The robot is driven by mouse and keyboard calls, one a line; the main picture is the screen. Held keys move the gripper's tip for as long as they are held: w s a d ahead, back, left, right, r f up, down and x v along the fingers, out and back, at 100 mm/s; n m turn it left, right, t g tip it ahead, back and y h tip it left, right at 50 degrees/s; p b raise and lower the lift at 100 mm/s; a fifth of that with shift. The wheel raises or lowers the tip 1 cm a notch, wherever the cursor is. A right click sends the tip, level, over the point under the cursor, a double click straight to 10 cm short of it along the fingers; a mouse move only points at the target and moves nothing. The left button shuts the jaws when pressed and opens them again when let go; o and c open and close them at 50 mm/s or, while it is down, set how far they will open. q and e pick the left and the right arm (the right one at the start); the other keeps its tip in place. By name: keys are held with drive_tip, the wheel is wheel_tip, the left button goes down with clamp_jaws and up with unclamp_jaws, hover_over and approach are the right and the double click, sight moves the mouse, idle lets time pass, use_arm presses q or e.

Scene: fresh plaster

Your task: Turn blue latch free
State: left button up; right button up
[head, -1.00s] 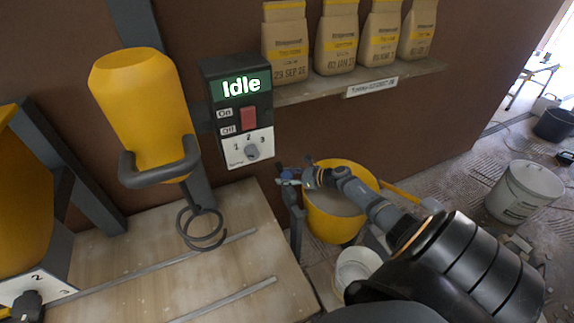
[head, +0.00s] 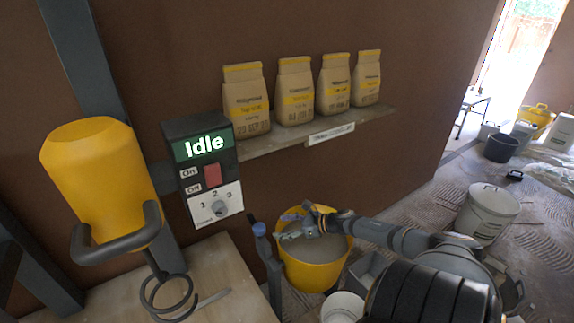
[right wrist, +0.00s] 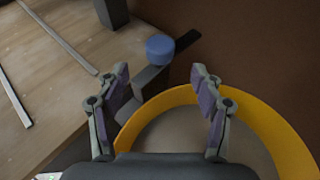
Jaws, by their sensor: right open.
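The blue latch (head: 259,229) is a round blue knob on a dark grey upright piece at the right edge of the wooden bench. In the right wrist view the blue knob (right wrist: 160,48) sits ahead, between the lines of my fingers, with a dark bar behind it. My right gripper (head: 290,228) is open and empty, over the yellow bucket and to the right of the knob, apart from it. Its two purple-padded fingers show in the right wrist view (right wrist: 160,78). My left gripper is not in view.
A yellow bucket (head: 318,278) of grey plaster stands below my right gripper. The control box (head: 204,169) reads "Idle", left of the latch. A yellow mixer body (head: 100,180) with a ring-shaped whisk stands further left. Paper bags (head: 296,92) line the shelf.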

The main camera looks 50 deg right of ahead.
drive_tip(key=shift+v, duration=0.85)
